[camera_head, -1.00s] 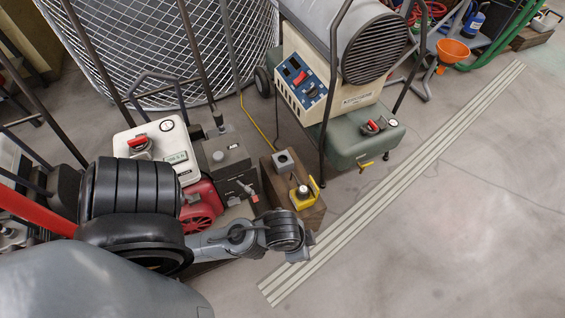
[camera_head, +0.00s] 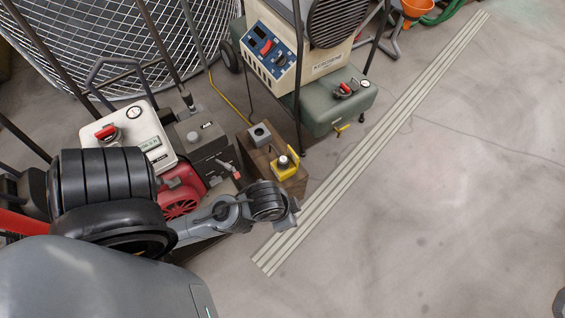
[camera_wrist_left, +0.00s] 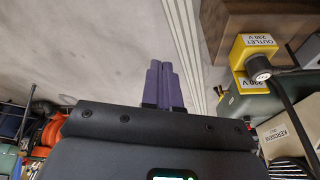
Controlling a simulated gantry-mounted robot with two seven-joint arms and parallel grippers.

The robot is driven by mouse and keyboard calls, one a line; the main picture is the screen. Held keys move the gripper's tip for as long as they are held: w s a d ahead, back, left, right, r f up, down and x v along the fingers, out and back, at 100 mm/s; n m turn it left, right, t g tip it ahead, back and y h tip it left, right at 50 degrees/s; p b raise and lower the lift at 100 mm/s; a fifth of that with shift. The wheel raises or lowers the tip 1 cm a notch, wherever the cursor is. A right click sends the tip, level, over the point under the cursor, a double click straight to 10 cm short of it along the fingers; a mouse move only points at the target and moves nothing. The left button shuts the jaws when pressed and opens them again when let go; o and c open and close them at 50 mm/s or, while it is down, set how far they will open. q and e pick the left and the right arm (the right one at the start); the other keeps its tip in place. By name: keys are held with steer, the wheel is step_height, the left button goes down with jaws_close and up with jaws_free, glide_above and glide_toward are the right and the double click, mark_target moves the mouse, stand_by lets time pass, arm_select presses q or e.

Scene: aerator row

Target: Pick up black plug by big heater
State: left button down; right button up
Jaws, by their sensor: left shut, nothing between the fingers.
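The black plug (camera_head: 283,161) sits in a yellow outlet (camera_head: 292,172) on a wooden block, beside the big kerosene heater (camera_head: 310,45). In the left wrist view the black plug (camera_wrist_left: 260,70) is upper right, with a black cable running from it and the yellow outlet (camera_wrist_left: 253,46) labelled "OUTLET 230 V". My left gripper (camera_wrist_left: 165,66) is shut and empty, its fingers pointing at bare floor left of the plug and apart from it. In the head view my left wrist is just below the block; its fingertips are hard to make out. My right gripper is not in view.
A red and white generator (camera_head: 150,140) stands left of the block. A grey box (camera_head: 259,134) sits on the block's far end. The heater's green tank (camera_head: 340,108) is behind. A pale ribbed strip (camera_head: 350,170) crosses the floor. Floor to the right is clear.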

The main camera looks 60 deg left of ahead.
arm_select(q)
steer(key=c, duration=1)
jaws_free()
steer(key=shift+o, duration=0.4)
steer(key=shift+a, duration=0.1)
